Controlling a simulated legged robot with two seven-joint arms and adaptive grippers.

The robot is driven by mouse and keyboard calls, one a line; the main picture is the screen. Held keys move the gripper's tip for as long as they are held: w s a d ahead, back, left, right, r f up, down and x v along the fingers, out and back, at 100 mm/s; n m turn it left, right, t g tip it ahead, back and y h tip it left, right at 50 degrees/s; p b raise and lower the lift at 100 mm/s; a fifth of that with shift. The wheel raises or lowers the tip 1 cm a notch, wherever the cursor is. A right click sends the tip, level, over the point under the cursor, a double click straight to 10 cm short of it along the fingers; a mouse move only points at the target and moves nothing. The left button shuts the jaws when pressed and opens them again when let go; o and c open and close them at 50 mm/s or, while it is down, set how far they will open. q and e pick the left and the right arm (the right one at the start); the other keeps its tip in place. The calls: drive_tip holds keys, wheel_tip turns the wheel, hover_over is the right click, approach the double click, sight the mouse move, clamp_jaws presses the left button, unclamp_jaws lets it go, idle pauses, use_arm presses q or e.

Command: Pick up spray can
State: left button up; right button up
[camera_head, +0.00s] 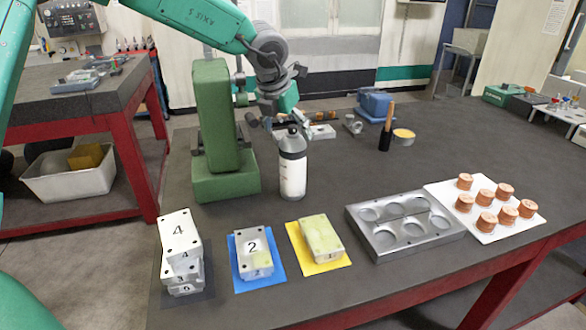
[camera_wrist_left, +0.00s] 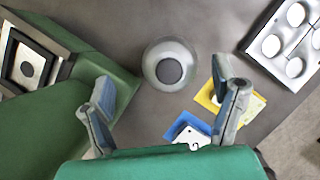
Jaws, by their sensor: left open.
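The spray can (camera_head: 293,172) stands upright on the dark table, a white and grey bottle with a dark grey top. My left gripper (camera_head: 277,119) is just above and behind its top in the head view. In the left wrist view the can (camera_wrist_left: 170,66) is seen from above, its dark round cap in the middle. The open fingers of my left gripper (camera_wrist_left: 166,100) are spread to either side, with the can beyond the gap between them. The gripper is empty. My right gripper is in neither view.
A green machine stand (camera_head: 226,186) is close left of the can. In front are stacked numbered blocks (camera_head: 180,235), a block on a blue mat (camera_head: 273,276) and one on a yellow mat (camera_head: 335,265). A metal mould tray (camera_head: 437,250) lies right.

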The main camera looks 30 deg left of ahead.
sight(293, 166)
use_arm(q)
drive_tip(key=x, duration=0.4)
drive_tip(key=shift+w+d+f, duration=0.2)
drive_tip(key=shift+w+d, duration=0.1)
drive_tip(key=shift+d, duration=0.45)
drive_tip(key=shift+r, duration=0.1)
drive_tip(key=c, duration=0.5)
drive_tip(key=shift+a, duration=0.15)
drive_tip(key=c, duration=0.7)
drive_tip(key=shift+a, duration=0.15)
drive_tip(key=c, duration=0.6)
drive_tip(key=shift+a, duration=0.2)
